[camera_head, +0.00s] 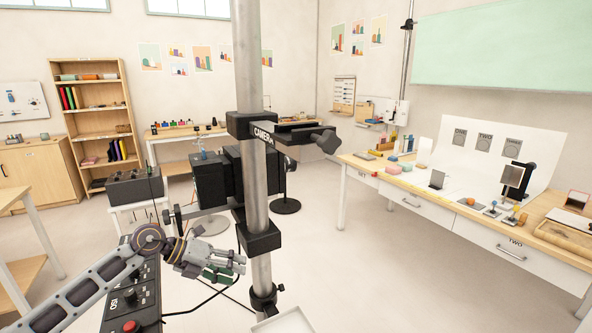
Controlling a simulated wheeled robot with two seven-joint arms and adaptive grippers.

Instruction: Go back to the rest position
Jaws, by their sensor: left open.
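My left arm comes in from the lower left. My left gripper (234,267) is at the lower middle of the head view, open, with its fingers pointing right toward a grey metal pole (261,272). A dark green piece shows at the underside of the gripper; I cannot tell whether it is part of it. My right gripper is not in view.
A black control box (146,290) with knobs and a red button lies just below my left arm. A long table (456,209) with drawers and small props stands at the right. A wooden shelf (97,122) stands at the back left. Open floor (390,265) lies right of the pole.

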